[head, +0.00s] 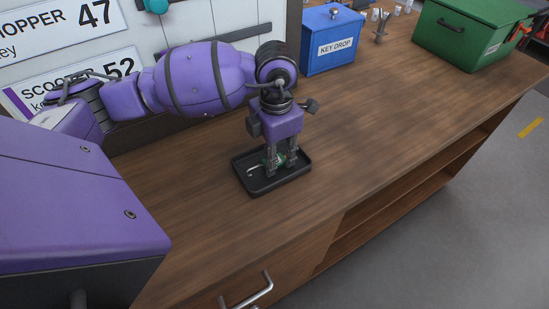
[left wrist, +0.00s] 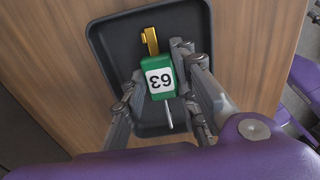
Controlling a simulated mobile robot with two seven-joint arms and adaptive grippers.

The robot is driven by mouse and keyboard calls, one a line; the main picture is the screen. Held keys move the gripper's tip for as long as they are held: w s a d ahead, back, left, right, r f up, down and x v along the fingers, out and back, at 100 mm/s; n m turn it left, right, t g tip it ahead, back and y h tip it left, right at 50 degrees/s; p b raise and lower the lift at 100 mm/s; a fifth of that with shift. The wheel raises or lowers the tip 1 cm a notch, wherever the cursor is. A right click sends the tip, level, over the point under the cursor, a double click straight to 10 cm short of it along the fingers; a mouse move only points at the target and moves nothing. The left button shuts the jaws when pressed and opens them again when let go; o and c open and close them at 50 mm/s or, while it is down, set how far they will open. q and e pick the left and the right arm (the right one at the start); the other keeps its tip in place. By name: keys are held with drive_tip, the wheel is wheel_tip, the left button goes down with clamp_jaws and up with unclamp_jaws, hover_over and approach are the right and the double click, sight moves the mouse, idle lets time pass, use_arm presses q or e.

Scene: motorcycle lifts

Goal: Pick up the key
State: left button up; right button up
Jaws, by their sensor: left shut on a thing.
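The key has a green tag (left wrist: 162,84) with a white number label that appears upside down. A gold piece (left wrist: 150,41) sticks out above the tag and a thin silver shaft (left wrist: 168,117) below it. In the head view, part of the green tag (head: 267,162) shows between the fingers. The key is over a shallow black tray (head: 255,188); I cannot tell whether it still touches the tray floor. My left gripper (head: 279,165) points down into the tray, shut on the key, with a finger on each side of the tag. My right gripper is in neither view.
The tray lies on a wooden counter (head: 370,120). A blue box labelled KEY DROP (head: 336,48) stands behind it, with a green metal box (head: 462,40) farther right. A wall board with number signs (head: 95,75) stands behind my arm. The counter right of the tray is clear.

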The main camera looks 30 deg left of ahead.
use_arm(q)
drive_tip(key=shift+r, duration=0.15)
drive_tip(key=shift+r, duration=0.2)
wheel_tip(320, 180, up, 2)
drive_tip(key=shift+w+r, duration=0.1)
drive_tip(key=s+a+r, duration=0.1)
drive_tip(key=r, duration=0.1)
drive_tip(key=s+r, duration=0.2)
drive_tip(key=s+a+r, duration=0.1)
drive_tip(key=r, duration=0.1)
drive_tip(key=shift+s+a+r, duration=0.1)
drive_tip(key=shift+s+a, duration=0.15)
drive_tip(key=shift+a, duration=0.05)
drive_tip(key=s+a+r, duration=0.3)
drive_tip(key=s, duration=0.4)
drive_tip(key=shift+s+a+r, duration=0.4)
